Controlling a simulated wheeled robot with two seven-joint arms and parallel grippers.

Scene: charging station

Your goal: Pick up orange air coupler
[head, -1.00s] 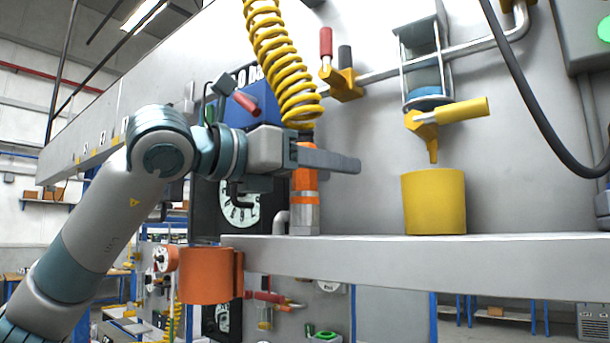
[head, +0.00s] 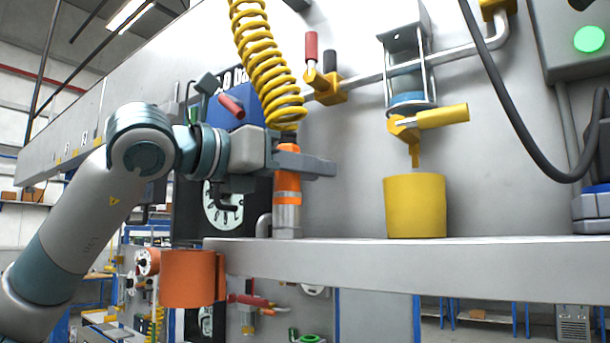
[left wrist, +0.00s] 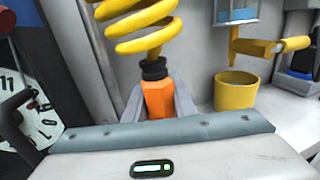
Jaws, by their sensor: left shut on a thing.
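The orange air coupler (head: 287,182) hangs at the lower end of the yellow coiled hose (head: 262,60), with a silver lower part above or at the ledge. My left gripper (head: 305,165) reaches in from the left and is shut on the coupler's upper part. In the left wrist view the coupler (left wrist: 160,99) stands between the two grey fingers (left wrist: 160,105), below a black collar and the yellow coils. My right gripper is not in view.
A grey ledge (head: 400,256) runs under the coupler. A yellow cup (head: 415,207) stands on it to the right, below a filter unit with a yellow valve (head: 430,117). A pressure gauge (head: 222,208) is behind my wrist. An orange cup (head: 188,278) hangs at the lower left.

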